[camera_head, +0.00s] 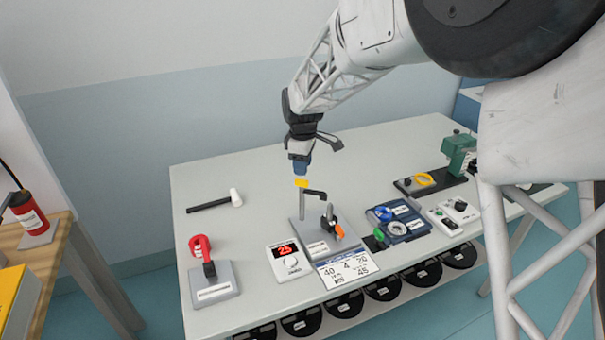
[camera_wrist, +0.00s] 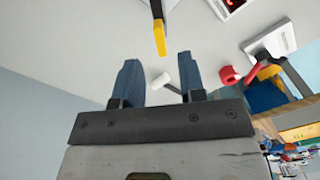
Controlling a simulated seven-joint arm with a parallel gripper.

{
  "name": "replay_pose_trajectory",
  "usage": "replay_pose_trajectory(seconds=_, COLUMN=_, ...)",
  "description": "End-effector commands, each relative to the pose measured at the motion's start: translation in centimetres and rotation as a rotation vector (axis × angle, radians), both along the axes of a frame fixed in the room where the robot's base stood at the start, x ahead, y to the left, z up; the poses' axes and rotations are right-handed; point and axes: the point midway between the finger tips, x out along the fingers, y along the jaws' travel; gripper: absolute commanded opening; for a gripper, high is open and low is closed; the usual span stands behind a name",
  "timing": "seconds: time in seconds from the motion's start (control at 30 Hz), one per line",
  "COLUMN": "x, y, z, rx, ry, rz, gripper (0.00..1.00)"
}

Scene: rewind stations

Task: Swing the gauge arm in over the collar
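The gauge arm (camera_head: 315,193) is a thin black bar on a post on a grey base plate (camera_head: 301,232). Its yellow tip (camera_head: 302,183) points left, out past the plate's back edge. A dark upright part with an orange piece (camera_head: 339,231) stands on the plate; I cannot tell which part is the collar. My gripper (camera_head: 300,168) is just above and behind the yellow tip. In the wrist view my gripper (camera_wrist: 157,65) is open and empty, and the yellow tip (camera_wrist: 159,40) shows just beyond and between the blue fingertips. Contact is not clear.
A hammer (camera_head: 215,201) and a red-handled device (camera_head: 207,268) lie left. A red-display box (camera_head: 288,261) and number card (camera_head: 346,269) flank the plate's front. A blue tray (camera_head: 402,226) and green machine (camera_head: 459,150) stand right.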

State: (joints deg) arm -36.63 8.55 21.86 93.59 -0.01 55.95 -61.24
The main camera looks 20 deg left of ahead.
Motion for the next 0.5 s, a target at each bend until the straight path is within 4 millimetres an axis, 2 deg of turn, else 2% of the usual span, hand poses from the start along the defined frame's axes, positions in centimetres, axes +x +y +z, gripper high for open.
replay_pose_trajectory(seconds=0.2, x=0.0, y=0.0, z=2.1, rx=0.000, ry=0.000, rz=0.000, gripper=0.37)
replay_pose_trajectory(seconds=0.5, x=0.0, y=0.0, z=2.6, rx=-0.001, ry=0.001, rz=0.000, gripper=0.37)
